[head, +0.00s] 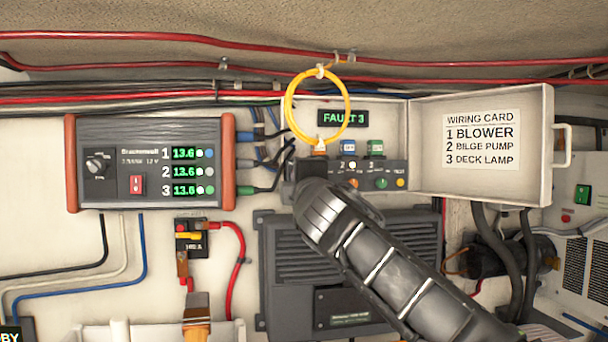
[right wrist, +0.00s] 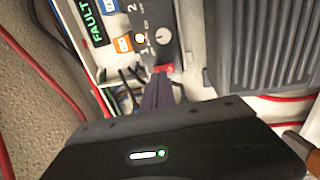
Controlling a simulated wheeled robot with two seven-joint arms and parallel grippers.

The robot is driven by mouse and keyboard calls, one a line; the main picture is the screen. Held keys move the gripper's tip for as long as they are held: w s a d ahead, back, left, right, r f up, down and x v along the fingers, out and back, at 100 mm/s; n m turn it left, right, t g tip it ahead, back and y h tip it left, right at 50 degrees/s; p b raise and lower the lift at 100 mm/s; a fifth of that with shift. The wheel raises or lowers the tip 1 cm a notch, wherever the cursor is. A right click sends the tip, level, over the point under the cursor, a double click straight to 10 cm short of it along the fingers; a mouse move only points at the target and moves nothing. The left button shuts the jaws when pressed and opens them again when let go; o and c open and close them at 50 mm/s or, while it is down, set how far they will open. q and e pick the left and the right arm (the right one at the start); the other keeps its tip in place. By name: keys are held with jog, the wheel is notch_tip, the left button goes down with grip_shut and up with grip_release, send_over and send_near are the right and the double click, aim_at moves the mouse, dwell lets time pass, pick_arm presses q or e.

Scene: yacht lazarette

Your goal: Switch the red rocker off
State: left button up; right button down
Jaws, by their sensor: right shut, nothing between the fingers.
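A red rocker (head: 136,185) marked I and 0 sits on the front of the grey power unit with orange-red ends (head: 150,202). A small control panel (head: 380,167) with a knob and lamps sits in an open box at centre. My right gripper (right wrist: 158,80) is shut and empty. In the right wrist view its fingertips are at a small red part (right wrist: 163,69) at the panel's end; I cannot tell if they touch it. In the head view my right arm hides that end of the panel.
A green "FAULT 3" display (head: 343,118) is above the panel, beside a yellow loop (head: 290,105). The box's open lid (head: 532,150) carries a wiring card (head: 481,141). A black ribbed unit (head: 280,260) is below. Red and black cables run overhead.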

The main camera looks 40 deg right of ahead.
jog(key=shift+x, duration=1)
jog(key=shift+d+r, duration=0.1)
jog(key=shift+r, duration=0.6)
